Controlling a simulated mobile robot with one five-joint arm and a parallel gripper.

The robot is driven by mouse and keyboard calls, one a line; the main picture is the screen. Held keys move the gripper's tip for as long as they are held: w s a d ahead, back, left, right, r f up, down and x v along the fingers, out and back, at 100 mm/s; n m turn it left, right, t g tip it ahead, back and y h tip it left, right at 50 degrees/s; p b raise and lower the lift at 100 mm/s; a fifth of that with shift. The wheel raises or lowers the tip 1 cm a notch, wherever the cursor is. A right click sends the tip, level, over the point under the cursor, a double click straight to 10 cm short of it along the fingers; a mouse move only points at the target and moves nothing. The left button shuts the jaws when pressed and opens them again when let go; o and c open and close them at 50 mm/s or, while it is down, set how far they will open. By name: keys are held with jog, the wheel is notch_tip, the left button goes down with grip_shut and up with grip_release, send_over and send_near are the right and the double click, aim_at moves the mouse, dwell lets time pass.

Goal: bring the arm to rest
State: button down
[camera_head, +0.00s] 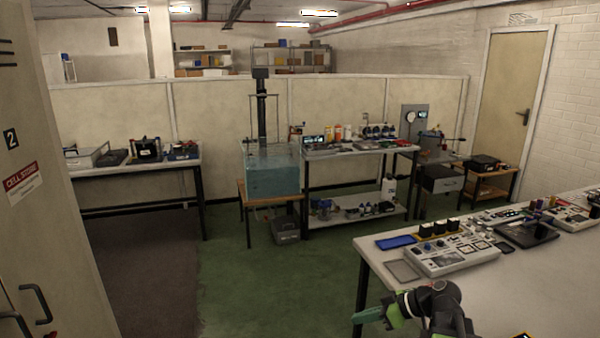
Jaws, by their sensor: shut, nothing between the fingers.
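My gripper (372,314) shows at the bottom of the view, green-tipped and shut, with nothing held. It points left, in front of the near corner of the white table at the right. My dark arm (447,305) comes up from the bottom edge behind it. The lower part of the arm is cut off by the frame.
The white table (385,262) at the right carries a control panel (450,257) and a blue tray (396,242). A cabinet (45,200) stands at the left. A water tank (272,172) stands at the back. The green floor (270,290) between is clear.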

jog(key=s+a+f+m+g+h+p, duration=0.1)
jog(key=s+a+f+g+h, duration=0.15)
jog(key=a, duration=0.35)
jog(key=s+a+f+m+g+h+p, duration=0.1)
jog(key=s+a+f+g+h+p, duration=0.15)
jog(key=a, duration=0.35)
jog(key=s+d+f+m+h, duration=0.1)
jog(key=d+m+h, duration=0.3)
jog(key=d+m, duration=0.4)
jog(key=shift+s+m+h+b, duration=0.3)
jog(key=shift+m+h+b, duration=0.1)
jog(key=shift+b, duration=0.05)
jog(key=shift+f, duration=0.1)
dwell(0.5)
